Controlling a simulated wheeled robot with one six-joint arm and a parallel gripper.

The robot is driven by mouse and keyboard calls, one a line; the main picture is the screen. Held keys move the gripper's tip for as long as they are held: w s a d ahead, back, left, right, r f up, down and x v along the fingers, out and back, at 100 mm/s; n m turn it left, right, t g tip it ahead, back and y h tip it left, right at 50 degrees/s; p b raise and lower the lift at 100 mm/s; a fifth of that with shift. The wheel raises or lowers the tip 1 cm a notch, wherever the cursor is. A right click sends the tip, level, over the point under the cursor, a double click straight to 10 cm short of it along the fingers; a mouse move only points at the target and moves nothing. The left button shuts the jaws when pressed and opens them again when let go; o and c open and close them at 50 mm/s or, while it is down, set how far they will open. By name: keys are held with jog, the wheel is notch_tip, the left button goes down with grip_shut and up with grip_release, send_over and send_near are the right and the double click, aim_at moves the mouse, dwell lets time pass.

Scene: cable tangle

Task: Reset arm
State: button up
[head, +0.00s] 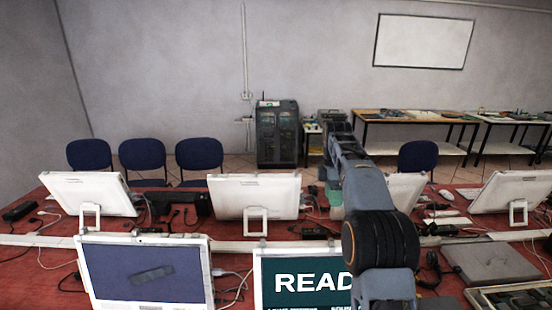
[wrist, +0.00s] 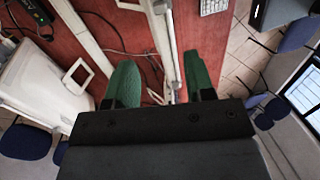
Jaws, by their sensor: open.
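My gripper (wrist: 162,84) shows in the wrist view with its two green fingers spread wide apart and nothing between them. Below and beyond the fingers are the red table (wrist: 117,30), a pale rail and some thin dark cables (wrist: 112,48). In the head view my arm reaches forward and up from the lower right over the table, and its far end is small and partly hidden by its own links. A bit of green shows beside the arm there.
Several white monitors (head: 257,197) stand on the red table (head: 28,272) among loose cables. Two screens face me in front, one reading "READ" (head: 300,283). Blue chairs (head: 142,154), a dark cabinet (head: 277,134) and side tables (head: 415,116) stand behind. The air above the table's left is clear.

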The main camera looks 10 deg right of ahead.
notch_tip(320, 180, down, 6)
jog(key=m+t, duration=0.2)
jog(key=m, duration=0.7)
jog(key=s+a+m+t, duration=0.2)
jog(key=s+a+m, duration=0.1)
jog(key=s, duration=1)
jog(key=s+a+m+t, duration=0.3)
jog(key=s+a+m, duration=0.1)
jog(key=s, duration=0.8)
jog(key=shift+s+a+f+m, duration=0.35)
jog(key=shift+a+f, duration=0.1)
jog(key=shift+a, duration=0.35)
jog(key=shift+c, duration=0.3)
